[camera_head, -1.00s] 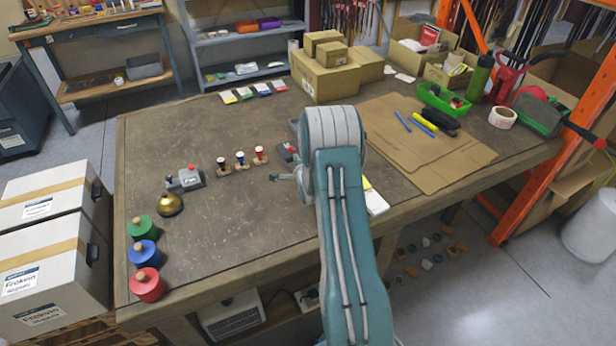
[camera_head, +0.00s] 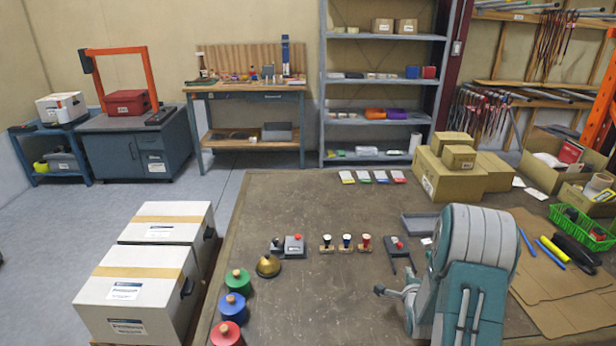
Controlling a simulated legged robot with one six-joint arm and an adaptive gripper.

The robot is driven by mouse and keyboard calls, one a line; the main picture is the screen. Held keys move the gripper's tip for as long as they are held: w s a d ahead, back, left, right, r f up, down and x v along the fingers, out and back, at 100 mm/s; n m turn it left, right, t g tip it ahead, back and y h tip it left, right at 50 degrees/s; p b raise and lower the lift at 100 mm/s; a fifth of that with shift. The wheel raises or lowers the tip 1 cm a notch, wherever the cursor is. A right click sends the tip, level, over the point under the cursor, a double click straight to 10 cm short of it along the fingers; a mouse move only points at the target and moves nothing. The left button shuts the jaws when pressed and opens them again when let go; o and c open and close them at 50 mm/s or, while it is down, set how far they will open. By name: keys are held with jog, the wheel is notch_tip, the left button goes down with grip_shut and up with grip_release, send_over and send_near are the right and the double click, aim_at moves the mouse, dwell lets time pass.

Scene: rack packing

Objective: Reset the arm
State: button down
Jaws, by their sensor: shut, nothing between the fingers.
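My arm is folded, its teal link and pale rounded joint filling the lower right of the view. My gripper (camera_head: 388,292) shows as a small grey part at the left of that joint, above the table (camera_head: 310,290). It is shut and holds nothing. Part of it is hidden behind the arm. It is apart from the small red-topped device (camera_head: 397,244) behind it on the table.
Stamps (camera_head: 346,243), a brass bell (camera_head: 268,265) and green (camera_head: 238,283), blue (camera_head: 233,307) and red (camera_head: 226,334) knobbed pots stand left of my arm. Cardboard boxes (camera_head: 466,175) stand behind. A green basket (camera_head: 584,226) is right. White boxes (camera_head: 140,290) stand left of the table.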

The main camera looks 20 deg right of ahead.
jog(key=s+a+r+n+g+y, duration=0.2)
jog(key=s+a+r+n, duration=0.1)
jog(key=a+r+n, duration=0.45)
jog(key=s+a+r+n+g+y, duration=0.15)
jog(key=a+r+n, duration=0.25)
jog(key=a+r, duration=0.6)
jog(key=s+a+r+n+g, duration=0.1)
jog(key=s+a+r+n, duration=0.1)
jog(key=s, duration=0.5)
jog(key=s+a+r+n+g+y, duration=0.1)
jog(key=s+a+r+n+g, duration=0.1)
jog(key=s+a+n, duration=0.3)
jog(key=s+a+r+n+g+y, duration=0.1)
jog(key=s+a+r+n+g, duration=0.1)
jog(key=s, duration=0.9)
jog(key=a+r+n, duration=0.1)
jog(key=a+n, duration=0.1)
jog(key=a, duration=0.1)
jog(key=shift+s+r, duration=0.15)
jog(key=shift+s, duration=0.1)
jog(key=c, duration=1.3)
grip_release()
jog(key=shift+y, duration=0.25)
jog(key=shift+c, duration=0.2)
